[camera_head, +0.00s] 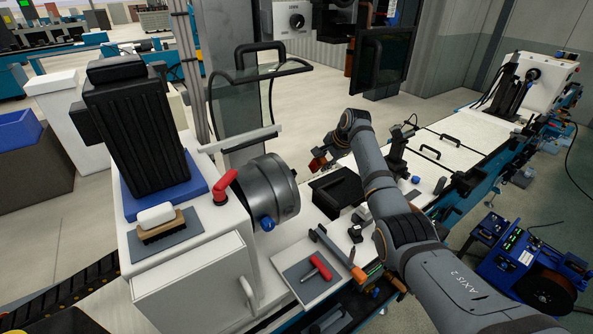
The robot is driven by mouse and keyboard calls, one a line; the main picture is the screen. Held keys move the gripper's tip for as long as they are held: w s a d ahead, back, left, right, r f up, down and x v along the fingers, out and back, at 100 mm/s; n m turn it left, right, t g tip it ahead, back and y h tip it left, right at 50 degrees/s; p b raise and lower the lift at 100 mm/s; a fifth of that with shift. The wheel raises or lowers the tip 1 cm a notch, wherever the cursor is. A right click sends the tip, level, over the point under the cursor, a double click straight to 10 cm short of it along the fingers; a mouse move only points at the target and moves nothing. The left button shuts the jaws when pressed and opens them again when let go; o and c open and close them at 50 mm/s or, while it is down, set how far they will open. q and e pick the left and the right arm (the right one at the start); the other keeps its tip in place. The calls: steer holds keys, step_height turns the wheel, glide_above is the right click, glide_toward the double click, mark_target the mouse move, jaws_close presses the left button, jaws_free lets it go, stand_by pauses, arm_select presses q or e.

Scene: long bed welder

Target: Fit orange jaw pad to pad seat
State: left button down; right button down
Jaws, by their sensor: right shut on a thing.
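My right gripper (325,157) reaches in from the right and is shut on a small red-orange piece (317,164), which looks like the orange jaw pad. It holds the piece in the air, to the right of the grey round chuck (272,190) and apart from it. A red part (226,184) sits at the chuck's left edge and a blue part (267,223) at its lower edge. I cannot make out the pad seat for certain. My left gripper is not in view.
A black open bin (336,190) stands on the bed below the gripper. A red-handled tool (319,267) lies on a grey mat at the front. A brush (160,222) rests on the white cabinet. A clear shield (240,95) stands behind the chuck.

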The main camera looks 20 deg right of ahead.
mark_target(316, 161)
steer(key=shift+s+r, duration=0.1)
steer(key=shift+s+a, duration=0.2)
steer(key=shift+a, duration=0.55)
steer(key=shift+s+a, duration=0.15)
steer(key=shift+a, duration=0.55)
steer(key=shift+s+a, duration=0.2)
steer(key=shift+a, duration=0.55)
steer(key=shift+s+a, duration=0.25)
steer(key=shift+a, duration=0.25)
steer(key=c, duration=1.7)
jaws_free()
jaws_close()
